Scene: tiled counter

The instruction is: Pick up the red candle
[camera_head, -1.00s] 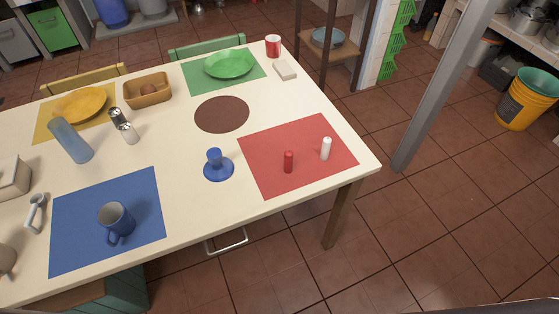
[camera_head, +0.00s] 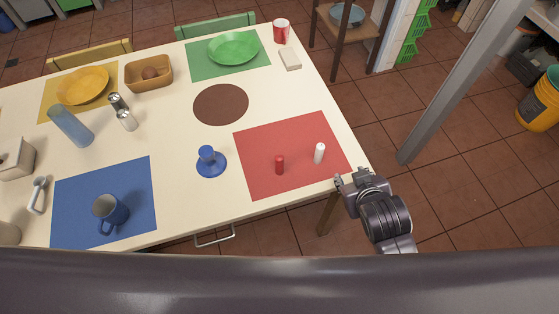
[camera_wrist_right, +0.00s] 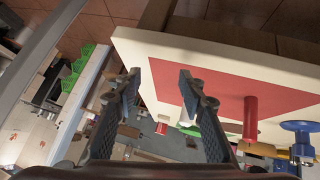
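The red candle (camera_head: 280,165) stands upright on the red placemat (camera_head: 262,142), left of the white candle (camera_head: 319,153). The red candle also shows in the right wrist view (camera_wrist_right: 250,118), right of my fingers. My right gripper (camera_head: 352,178) is at the near right corner of the table, right of both candles and apart from them. In the right wrist view, its two fingers (camera_wrist_right: 158,90) are spread with nothing held between them. My left gripper is in neither view.
A blue candle holder (camera_head: 210,163) stands left of the red placemat. A blue mug (camera_head: 110,213) is on the blue placemat (camera_head: 72,209). A brown round mat (camera_head: 221,104) lies mid-table. The table edge (camera_wrist_right: 150,45) is close to my right gripper.

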